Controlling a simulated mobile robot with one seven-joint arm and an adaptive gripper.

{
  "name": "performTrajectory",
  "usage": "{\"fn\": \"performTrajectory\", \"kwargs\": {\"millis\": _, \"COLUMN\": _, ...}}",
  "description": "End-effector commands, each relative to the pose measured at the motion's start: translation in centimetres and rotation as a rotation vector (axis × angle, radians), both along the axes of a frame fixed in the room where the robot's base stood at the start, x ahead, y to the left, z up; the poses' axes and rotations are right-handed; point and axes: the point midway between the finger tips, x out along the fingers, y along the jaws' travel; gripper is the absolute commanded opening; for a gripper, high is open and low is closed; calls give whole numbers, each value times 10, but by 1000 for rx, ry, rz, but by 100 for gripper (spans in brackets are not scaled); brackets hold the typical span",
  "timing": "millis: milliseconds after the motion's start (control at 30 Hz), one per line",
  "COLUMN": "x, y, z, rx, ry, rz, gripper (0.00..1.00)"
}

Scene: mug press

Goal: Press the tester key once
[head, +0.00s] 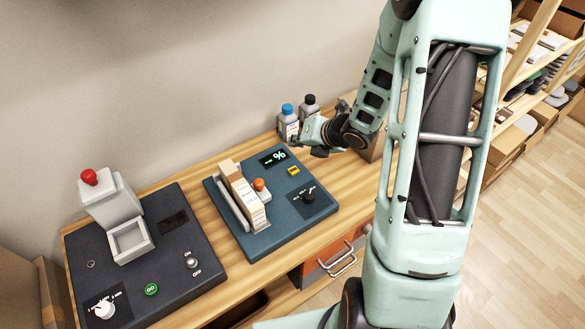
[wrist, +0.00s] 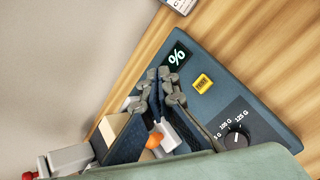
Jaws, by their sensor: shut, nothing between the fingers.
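The tester is a blue panel (head: 290,222) on the wooden bench, with a lit % display (head: 273,158). A small yellow key (head: 293,170) with dark lettering sits in front of the display; it also shows in the wrist view (wrist: 203,83), uncovered. My gripper (head: 318,152) is shut and empty, near the tester's back right corner in the head view. In the wrist view my fingertips (wrist: 159,76) are together, left of the yellow key and just below the % display (wrist: 177,57). I see no contact with the key; their height above the panel is hard to tell.
The tester carries a cream block (head: 243,196) in a grey holder, an orange knob (head: 259,184) and a black dial (head: 308,197). A dark press panel (head: 180,250) with a green GO button (head: 151,289) stands left. Blue-capped (head: 287,120) and black-capped (head: 309,105) bottles stand behind.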

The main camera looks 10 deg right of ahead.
Motion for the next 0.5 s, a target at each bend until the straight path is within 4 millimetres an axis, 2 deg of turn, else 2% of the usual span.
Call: {"fn": "performTrajectory", "kwargs": {"millis": 500, "x": 0, "y": 0, "z": -6, "rx": 0, "ry": -2, "rz": 4, "gripper": 0}}
